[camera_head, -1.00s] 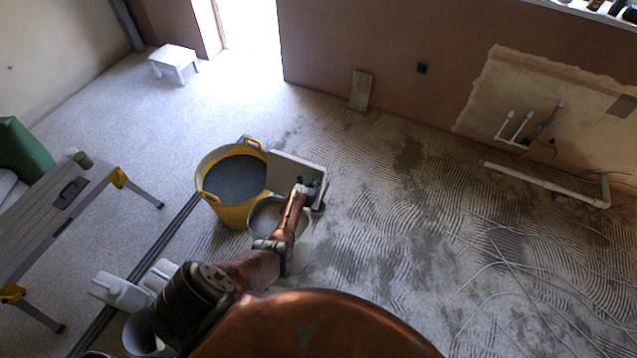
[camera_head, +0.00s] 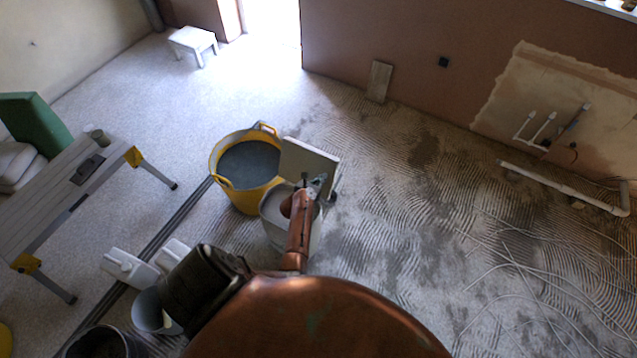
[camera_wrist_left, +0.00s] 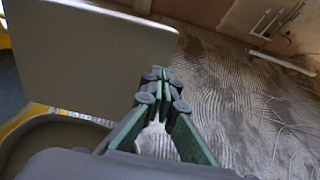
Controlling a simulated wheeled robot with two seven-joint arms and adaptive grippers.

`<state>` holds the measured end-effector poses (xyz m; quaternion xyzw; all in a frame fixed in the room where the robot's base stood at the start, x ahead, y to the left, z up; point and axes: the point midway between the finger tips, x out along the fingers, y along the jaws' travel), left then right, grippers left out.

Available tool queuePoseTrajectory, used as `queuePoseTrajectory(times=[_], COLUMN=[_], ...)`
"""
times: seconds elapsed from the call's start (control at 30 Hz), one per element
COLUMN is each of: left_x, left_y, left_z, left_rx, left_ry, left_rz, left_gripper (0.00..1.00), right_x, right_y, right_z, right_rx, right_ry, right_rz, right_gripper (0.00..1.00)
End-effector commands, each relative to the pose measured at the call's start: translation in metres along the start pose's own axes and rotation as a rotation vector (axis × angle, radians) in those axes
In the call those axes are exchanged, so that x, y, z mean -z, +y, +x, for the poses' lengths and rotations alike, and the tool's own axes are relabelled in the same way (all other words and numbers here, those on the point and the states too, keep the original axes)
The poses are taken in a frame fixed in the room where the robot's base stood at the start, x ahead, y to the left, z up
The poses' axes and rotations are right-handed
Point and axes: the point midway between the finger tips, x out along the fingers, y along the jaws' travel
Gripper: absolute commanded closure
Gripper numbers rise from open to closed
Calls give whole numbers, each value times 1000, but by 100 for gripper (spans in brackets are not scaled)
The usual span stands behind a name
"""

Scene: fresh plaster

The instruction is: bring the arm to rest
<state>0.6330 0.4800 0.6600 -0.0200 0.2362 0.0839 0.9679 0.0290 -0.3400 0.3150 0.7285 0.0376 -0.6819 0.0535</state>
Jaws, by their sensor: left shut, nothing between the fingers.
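My left arm comes up from the bottom of the head view. Its gripper (camera_head: 318,184) is beside a pale flat board (camera_head: 310,158) and above a grey-white bucket (camera_head: 276,205). In the left wrist view the gripper's green-grey fingers (camera_wrist_left: 160,82) meet at their tips with nothing between them. The board (camera_wrist_left: 85,50) stands large to the left of the fingers there. I cannot tell whether it touches the gripper. My right gripper is not in view.
A yellow tub (camera_head: 247,165) of grey material stands behind the bucket. White jugs (camera_head: 128,267) and a workbench (camera_head: 60,190) are at left. A white stool (camera_head: 193,41) stands near the doorway. Pipes (camera_head: 565,188) and loose cables (camera_head: 530,270) lie on the ridged floor at right.

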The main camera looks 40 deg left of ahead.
Motion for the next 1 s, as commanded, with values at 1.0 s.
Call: queuePoseTrajectory(times=[1.0], left_x=[5], left_y=[13], left_z=[-117], left_rx=[153], left_ry=[124], left_rz=[952], left_gripper=[100], right_x=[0], right_y=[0], right_z=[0], right_rx=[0], right_ry=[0], right_rz=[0], right_gripper=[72])
